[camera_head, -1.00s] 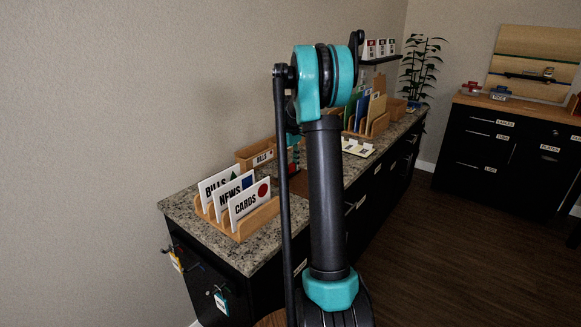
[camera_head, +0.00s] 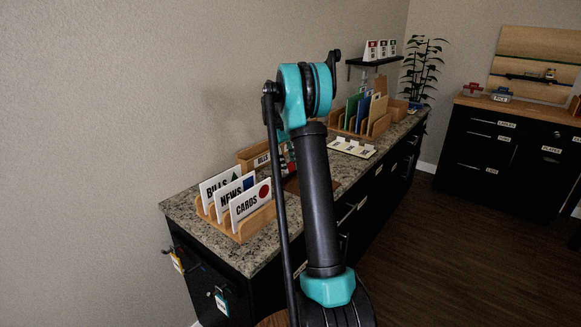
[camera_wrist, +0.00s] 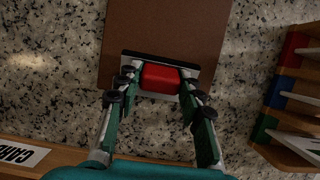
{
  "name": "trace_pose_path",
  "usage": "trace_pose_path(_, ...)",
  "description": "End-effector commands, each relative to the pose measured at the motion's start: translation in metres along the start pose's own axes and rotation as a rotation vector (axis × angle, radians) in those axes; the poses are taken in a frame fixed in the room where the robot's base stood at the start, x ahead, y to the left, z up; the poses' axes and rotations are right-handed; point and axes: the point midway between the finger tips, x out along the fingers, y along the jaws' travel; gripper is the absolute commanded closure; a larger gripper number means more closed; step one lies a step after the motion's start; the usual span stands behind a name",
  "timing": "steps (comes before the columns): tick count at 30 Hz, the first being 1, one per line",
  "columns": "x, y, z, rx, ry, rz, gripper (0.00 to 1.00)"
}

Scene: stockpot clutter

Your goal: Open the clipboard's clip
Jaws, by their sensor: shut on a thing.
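The clipboard (camera_wrist: 165,28) is a brown board lying on the speckled counter in the wrist view. Its clip has a dark bar with light metal edges and a red tab (camera_wrist: 160,79) at the board's near end. My gripper (camera_wrist: 160,84) has one finger on each side of the red tab and is shut on it. In the head view my arm hides most of the clipboard, and my gripper cannot be made out clearly.
A wooden sorter (camera_head: 240,222) with BILLS, NEWS and CARDS signs stands at the counter's near end. A rack with red, blue and green parts (camera_wrist: 284,82) is right of the clipboard in the wrist view. Folders (camera_head: 366,108) stand farther back. Granite (camera_wrist: 60,70) left of the board is clear.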

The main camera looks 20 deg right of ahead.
Motion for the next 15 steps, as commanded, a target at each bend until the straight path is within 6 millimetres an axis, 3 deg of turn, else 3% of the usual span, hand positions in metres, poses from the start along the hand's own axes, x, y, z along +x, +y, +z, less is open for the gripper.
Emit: trace_pose_path(15,-0.0039,0.0002,-0.0072,0.000,-0.191,0.000,0.92)
